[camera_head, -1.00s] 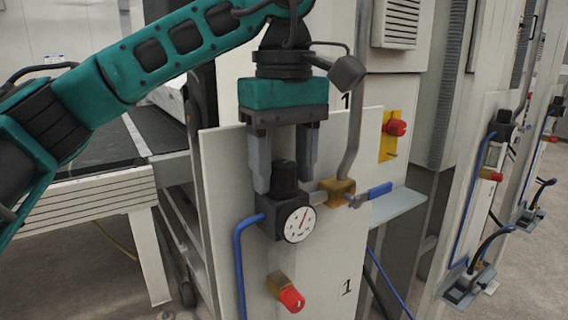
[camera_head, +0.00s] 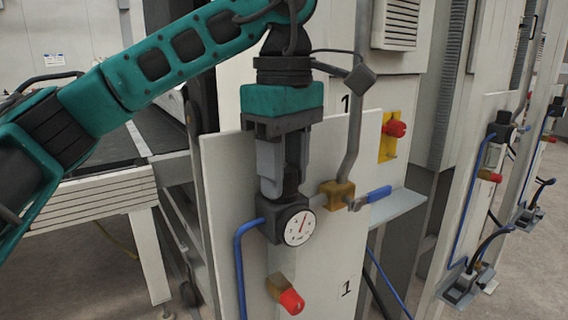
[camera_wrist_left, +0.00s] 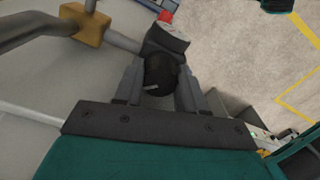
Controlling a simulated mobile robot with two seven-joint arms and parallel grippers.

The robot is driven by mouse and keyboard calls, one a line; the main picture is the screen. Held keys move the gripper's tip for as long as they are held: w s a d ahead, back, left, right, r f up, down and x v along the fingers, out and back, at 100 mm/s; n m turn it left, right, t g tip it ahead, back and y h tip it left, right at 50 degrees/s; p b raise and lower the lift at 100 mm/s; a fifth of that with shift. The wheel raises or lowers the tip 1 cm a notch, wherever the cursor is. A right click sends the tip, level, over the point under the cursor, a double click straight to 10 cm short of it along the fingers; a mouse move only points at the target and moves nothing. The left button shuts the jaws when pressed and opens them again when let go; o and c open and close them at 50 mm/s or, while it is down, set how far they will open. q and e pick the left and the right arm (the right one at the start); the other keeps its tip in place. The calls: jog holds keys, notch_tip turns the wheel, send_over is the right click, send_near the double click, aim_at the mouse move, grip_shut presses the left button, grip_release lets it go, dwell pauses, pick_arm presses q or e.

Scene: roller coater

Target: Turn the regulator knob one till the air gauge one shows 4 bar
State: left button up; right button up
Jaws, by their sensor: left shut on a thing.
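The black regulator knob one (camera_head: 291,182) stands on top of the regulator body on the white panel marked 1. The air gauge one (camera_head: 299,228) is a white dial on the regulator's front; its red needle points up and slightly right, and the numbers are too small to read. My left gripper (camera_head: 282,188) reaches down from above and is shut on the knob. In the left wrist view the black knob (camera_wrist_left: 160,72) sits between the two grey fingers (camera_wrist_left: 160,88). The gauge (camera_wrist_left: 170,36) shows there only from its edge.
A brass valve (camera_head: 337,194) with a blue handle (camera_head: 379,194) is close to the right of the gripper. A blue hose (camera_head: 239,270) runs down at the left. A red-capped fitting (camera_head: 290,300) is below. A grey pipe (camera_head: 355,120) rises behind the valve.

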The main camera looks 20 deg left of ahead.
aim_at(285, 168)
pick_arm(q)
jog(key=shift+n, duration=0.3)
jog(key=o, duration=1.1)
jog(key=shift+c, duration=0.2)
notch_tip(285, 168, up, 13)
jog(key=p, duration=0.1)
jog(key=shift+p, duration=0.4)
